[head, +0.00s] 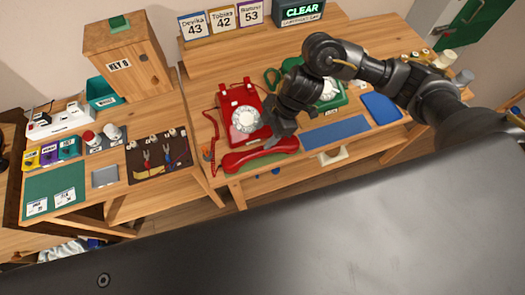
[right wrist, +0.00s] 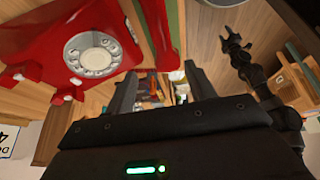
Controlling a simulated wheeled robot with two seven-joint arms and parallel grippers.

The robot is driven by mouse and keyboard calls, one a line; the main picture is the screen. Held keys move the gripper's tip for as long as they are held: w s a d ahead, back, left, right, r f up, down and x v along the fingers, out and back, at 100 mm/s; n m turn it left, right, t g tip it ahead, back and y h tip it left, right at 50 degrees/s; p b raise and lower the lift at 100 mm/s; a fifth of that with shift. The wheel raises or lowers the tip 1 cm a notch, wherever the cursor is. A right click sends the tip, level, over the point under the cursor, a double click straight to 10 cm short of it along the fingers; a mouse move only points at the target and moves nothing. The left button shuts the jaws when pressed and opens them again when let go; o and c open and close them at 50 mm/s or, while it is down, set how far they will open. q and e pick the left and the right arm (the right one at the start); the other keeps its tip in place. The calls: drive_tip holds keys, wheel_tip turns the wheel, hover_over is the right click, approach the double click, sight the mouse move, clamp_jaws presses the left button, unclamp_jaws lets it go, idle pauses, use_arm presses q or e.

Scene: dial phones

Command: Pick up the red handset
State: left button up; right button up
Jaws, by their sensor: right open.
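The red handset (head: 260,155) lies off its cradle at the front edge of the wooden desk, in front of the red dial phone (head: 240,113). In the right wrist view the handset (right wrist: 166,32) is a red bar beside the phone (right wrist: 92,52). My right gripper (head: 284,138) is open and empty, just behind the right half of the handset and right of the phone. Its fingers (right wrist: 162,92) show apart in the wrist view, with nothing between them. A dark jointed arm at the right of that view looks like my left arm; its jaws (right wrist: 234,42) are unclear.
A green phone (head: 330,92) stands right of the red one, partly hidden by my right arm. A blue mat (head: 335,132) lies right of the handset. A red coiled cord (head: 210,128) runs left of the phone. A side bench with tools (head: 158,158) stands left.

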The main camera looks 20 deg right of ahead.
sight(261, 150)
drive_tip(key=shift+d+h, duration=0.3)
drive_tip(key=shift+d, duration=0.7)
drive_tip(key=shift+x, duration=2.75)
drive_tip(key=x, duration=0.4)
drive_tip(key=shift+s+d+f, duration=0.2)
drive_tip(key=shift+d, duration=0.05)
drive_tip(key=shift+a+f, duration=0.2)
drive_tip(key=shift+f, duration=0.35)
clamp_jaws()
drive_tip(key=shift+r, duration=0.1)
